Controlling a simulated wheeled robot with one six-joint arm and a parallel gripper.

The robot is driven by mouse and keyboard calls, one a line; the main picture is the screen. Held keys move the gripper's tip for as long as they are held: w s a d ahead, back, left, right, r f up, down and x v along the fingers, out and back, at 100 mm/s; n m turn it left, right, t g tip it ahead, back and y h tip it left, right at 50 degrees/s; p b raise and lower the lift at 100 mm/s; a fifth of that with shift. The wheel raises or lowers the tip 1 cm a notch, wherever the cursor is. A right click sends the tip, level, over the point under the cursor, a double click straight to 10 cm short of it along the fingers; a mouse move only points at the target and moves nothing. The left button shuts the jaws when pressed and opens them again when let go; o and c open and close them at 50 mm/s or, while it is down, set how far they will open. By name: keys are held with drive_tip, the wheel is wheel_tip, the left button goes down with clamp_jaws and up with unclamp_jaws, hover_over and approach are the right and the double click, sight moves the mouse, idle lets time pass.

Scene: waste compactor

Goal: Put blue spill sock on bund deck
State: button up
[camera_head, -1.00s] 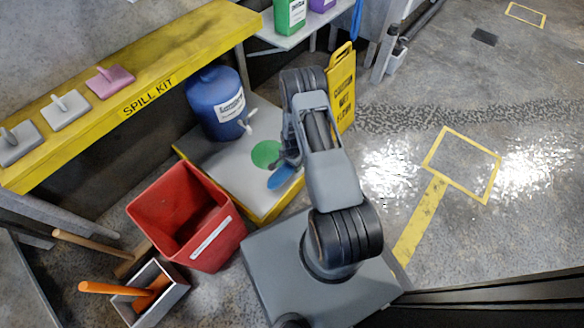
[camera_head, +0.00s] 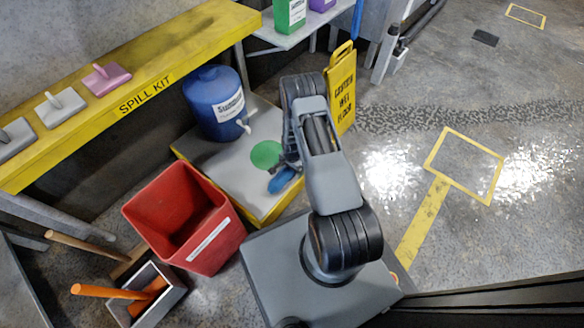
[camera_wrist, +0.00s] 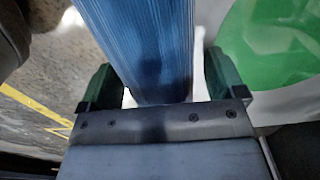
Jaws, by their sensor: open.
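The blue spill sock (camera_head: 284,181) lies near the right edge of the bund deck (camera_head: 205,155), a grey-topped platform with yellow sides, beside the green disc (camera_head: 267,155). In the wrist view the sock (camera_wrist: 147,45) runs between my gripper's two dark green fingers (camera_wrist: 165,84). The fingers are open, with a gap beside the sock on each side. The green disc (camera_wrist: 270,40) shows at the right of the wrist view. In the head view my arm hides most of my gripper (camera_head: 284,168). Whether the sock touches the deck I cannot tell.
A blue drum (camera_head: 214,100) with a tap stands on the deck's back part. A red bin (camera_head: 185,215) stands at its front left. A yellow wet-floor sign (camera_head: 342,90) stands behind my arm. The yellow SPILL KIT shelf (camera_head: 130,85) runs along the left. Floor to the right is open.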

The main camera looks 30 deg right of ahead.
wheel_tip(320, 180, up, 12)
drive_tip(key=p, duration=0.5)
drive_tip(key=shift+p, duration=0.35)
drive_tip(key=a+r+n+t, duration=0.1)
drive_tip(key=a+r+n, duration=0.15)
drive_tip(key=r, duration=0.85)
drive_tip(key=a+r+n, duration=0.2)
drive_tip(key=r+n, duration=0.1)
drive_tip(key=r, duration=0.8)
drive_tip(key=s+a+r+n, duration=0.2)
drive_tip(key=s+r+n, duration=0.1)
drive_tip(key=s+r, duration=0.5)
drive_tip(key=s+a+r+n+t, duration=0.1)
drive_tip(key=s+a+r+n, duration=0.2)
drive_tip(key=s+r, duration=0.5)
drive_tip(key=shift+r+n+t, duration=0.15)
drive_tip(key=shift+n+t, duration=0.15)
drive_tip(key=shift+n, duration=0.45)
drive_tip(key=shift+r, duration=0.1)
